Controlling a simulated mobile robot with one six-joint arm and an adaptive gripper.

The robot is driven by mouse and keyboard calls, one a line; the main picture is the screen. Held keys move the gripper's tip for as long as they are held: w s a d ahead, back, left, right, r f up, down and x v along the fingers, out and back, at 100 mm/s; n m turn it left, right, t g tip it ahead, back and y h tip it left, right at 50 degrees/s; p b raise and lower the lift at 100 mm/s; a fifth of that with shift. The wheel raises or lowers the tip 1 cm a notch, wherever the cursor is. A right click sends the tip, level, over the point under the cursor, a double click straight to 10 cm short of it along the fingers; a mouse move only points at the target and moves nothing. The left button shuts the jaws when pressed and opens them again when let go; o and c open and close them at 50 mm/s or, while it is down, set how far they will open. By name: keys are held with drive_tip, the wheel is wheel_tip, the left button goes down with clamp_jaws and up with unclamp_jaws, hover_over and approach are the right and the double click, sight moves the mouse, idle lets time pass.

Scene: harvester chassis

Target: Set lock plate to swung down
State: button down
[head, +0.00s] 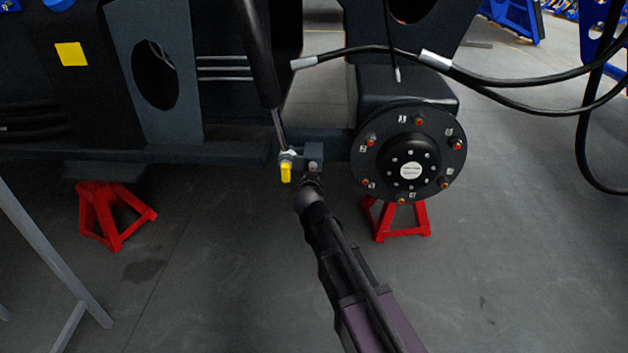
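A small yellow piece (286,172), which looks like the lock plate, sits at the lower end of a dark cylinder's rod (280,130). Its long side points straight down below a pale metal fitting (288,155). A dark bracket (314,153) with a round pin end (313,166) is just right of it. My gripper (309,181) is at the end of my arm, just below the bracket and to the right of the yellow piece. The fingers are small and dark, so I cannot tell whether they are open or touch the bracket.
A dark wheel hub (409,170) with several orange-tipped studs is close on the right. Red stands (106,214) and (398,217) are under the chassis. Black hoses (505,82) cross at upper right. A grey metal frame (52,255) stands at left.

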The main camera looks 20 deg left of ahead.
drive_tip(key=shift+w, duration=0.1)
drive_tip(key=c, duration=0.6)
unclamp_jaws()
drive_tip(key=shift+f, duration=0.1)
drive_tip(key=shift+c, duration=0.2)
